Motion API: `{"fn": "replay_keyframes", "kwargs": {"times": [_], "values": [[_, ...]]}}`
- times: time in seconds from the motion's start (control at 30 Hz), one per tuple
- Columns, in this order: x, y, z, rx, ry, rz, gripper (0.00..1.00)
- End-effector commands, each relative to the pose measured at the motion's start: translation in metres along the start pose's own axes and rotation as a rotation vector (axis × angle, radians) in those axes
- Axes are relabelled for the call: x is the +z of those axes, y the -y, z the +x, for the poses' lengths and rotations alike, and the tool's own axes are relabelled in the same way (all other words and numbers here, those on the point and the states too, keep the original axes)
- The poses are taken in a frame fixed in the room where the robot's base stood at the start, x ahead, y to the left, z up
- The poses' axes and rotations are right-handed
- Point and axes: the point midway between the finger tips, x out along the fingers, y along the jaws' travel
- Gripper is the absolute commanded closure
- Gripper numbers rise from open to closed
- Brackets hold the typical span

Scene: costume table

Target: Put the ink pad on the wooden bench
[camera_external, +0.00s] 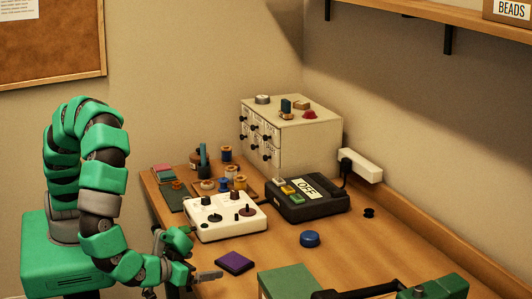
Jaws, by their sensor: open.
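A flat purple square with a dark edge (235,262), which looks like the ink pad, lies on the wooden bench (300,270) near its front left. My gripper (200,258) is at the bench's left edge, just left of the purple square and apart from it. Its jaws are open, and I see nothing held between them. A grey finger points right toward the square. The exact gap and height between finger and square are hard to judge.
A white box with knobs (226,217) and a black device marked OFF (308,199) stand behind the square. A blue round object (310,239) lies to the right. A green box (287,281) is at the front. Small drawers (290,135) stand at the back.

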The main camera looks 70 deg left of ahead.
Motion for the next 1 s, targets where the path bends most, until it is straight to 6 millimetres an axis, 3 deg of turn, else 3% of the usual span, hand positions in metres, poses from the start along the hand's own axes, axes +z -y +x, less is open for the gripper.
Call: {"fn": "replay_keyframes", "kwargs": {"times": [0.47, 0.63, 0.73, 0.87, 1.0], "values": [[-0.001, -0.002, -0.008, 0.002, 0.005, -0.006, 0.04], [-0.018, -0.032, 0.009, 0.051, 0.074, -0.115, 0.04], [-0.047, -0.066, 0.026, 0.117, 0.137, -0.233, 0.04], [-0.101, -0.110, 0.050, 0.232, 0.203, -0.390, 0.04], [-0.181, -0.144, 0.074, 0.378, 0.236, -0.534, 0.04]]}}
